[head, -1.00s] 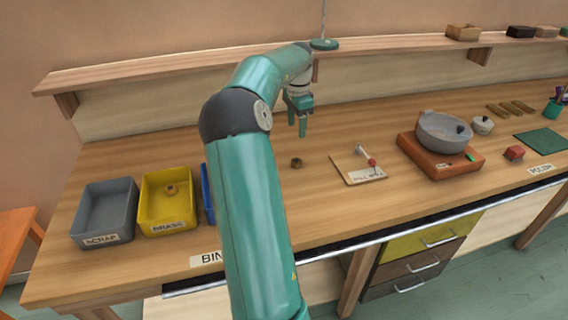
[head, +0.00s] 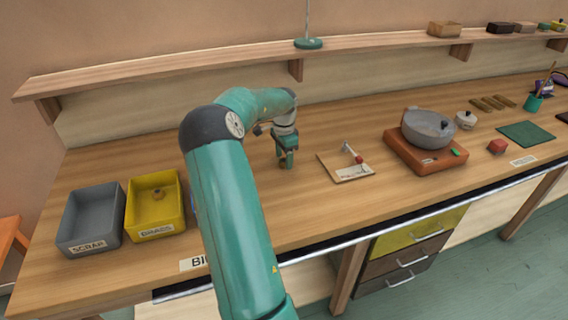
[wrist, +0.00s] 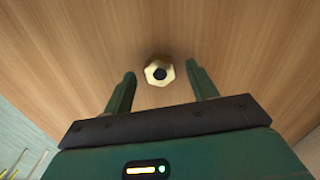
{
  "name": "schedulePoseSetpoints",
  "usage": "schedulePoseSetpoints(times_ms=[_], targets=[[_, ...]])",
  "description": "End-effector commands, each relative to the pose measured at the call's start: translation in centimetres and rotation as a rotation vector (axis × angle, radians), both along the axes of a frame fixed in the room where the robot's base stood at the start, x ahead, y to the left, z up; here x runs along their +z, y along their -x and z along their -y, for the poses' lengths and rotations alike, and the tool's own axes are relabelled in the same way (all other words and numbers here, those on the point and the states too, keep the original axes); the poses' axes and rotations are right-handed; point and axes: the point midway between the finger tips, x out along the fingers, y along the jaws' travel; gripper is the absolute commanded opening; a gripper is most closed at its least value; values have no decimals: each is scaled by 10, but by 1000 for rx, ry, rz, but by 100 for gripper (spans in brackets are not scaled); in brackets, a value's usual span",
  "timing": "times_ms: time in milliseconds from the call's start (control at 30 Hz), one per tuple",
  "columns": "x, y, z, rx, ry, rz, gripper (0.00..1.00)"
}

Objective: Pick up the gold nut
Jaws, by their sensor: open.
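The gold nut (wrist: 159,70) lies on the wooden bench, its dark hole facing up in the wrist view. It sits between the tips of my open gripper's two fingers in that view, with a gap on each side. In the head view my gripper (head: 287,160) points down at the bench behind my forearm and mostly hides the nut. I cannot tell exactly how far the fingertips are above the wood. A similar nut (head: 158,194) lies in the yellow BRASS bin (head: 153,232).
A grey SCRAP bin (head: 88,247) stands left of the yellow one. Right of my gripper are a board with a small red-tipped lever (head: 330,165) and an orange burner (head: 425,158) carrying a pot (head: 428,130). A shelf (head: 170,77) runs along the back wall.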

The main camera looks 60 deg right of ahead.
Motion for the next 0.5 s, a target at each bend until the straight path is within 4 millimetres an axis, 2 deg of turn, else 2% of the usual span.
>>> schedulePoseSetpoints(times_ms=[100, 267, 500], targets=[[-7, 0, 0, -1, 2, 1, 58], [-7, 0, 0, 0, 2, 1, 58], [-7, 0, 0, 0, 2, 1, 13]])
